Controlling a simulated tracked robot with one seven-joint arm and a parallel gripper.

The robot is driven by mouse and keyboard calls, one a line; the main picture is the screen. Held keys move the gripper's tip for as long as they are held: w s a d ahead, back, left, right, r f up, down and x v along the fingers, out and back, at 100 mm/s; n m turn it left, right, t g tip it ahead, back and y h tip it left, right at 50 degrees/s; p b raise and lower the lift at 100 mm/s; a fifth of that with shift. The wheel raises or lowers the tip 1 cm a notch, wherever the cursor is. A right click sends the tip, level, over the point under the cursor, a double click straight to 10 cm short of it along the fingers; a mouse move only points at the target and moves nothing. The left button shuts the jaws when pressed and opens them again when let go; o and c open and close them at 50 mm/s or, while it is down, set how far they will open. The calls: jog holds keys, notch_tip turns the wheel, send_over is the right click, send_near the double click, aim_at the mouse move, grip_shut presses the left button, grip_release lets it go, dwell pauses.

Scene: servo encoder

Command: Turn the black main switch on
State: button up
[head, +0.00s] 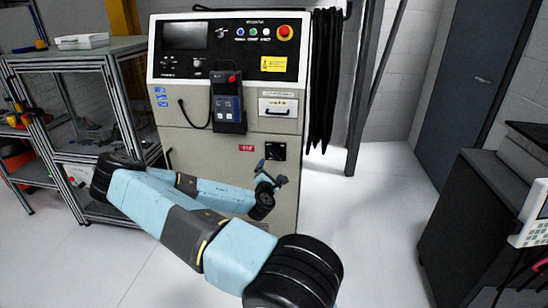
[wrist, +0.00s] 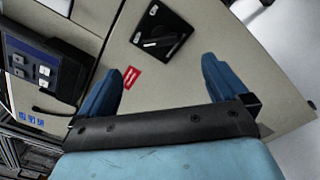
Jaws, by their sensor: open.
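The black main switch (head: 275,151) is a square black plate on the lower front of the beige machine cabinet (head: 229,165), right of a small red label. In the wrist view the switch (wrist: 161,37) has a rotary knob with a pale line, and it looks tilted with the camera. My gripper (head: 272,172) is just below the switch in the head view. In the wrist view my gripper (wrist: 158,82) is open, its blue fingers spread wide and empty. The switch lies beyond the fingertips, between them in the picture, apart from both. No contact shows.
A handheld pendant (head: 228,105) hangs on the cabinet above and left of the switch. A red emergency stop (head: 284,32) is on the top panel. Black cables (head: 323,85) hang at the cabinet's right side. A metal-framed shelf (head: 92,110) stands to the left. Floor is free to the right.

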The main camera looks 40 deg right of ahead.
aim_at(275, 156)
jog(key=x, duration=1.3)
jog(key=shift+w+d, duration=0.1)
jog(key=shift+d, duration=0.1)
jog(key=shift+c, duration=0.5)
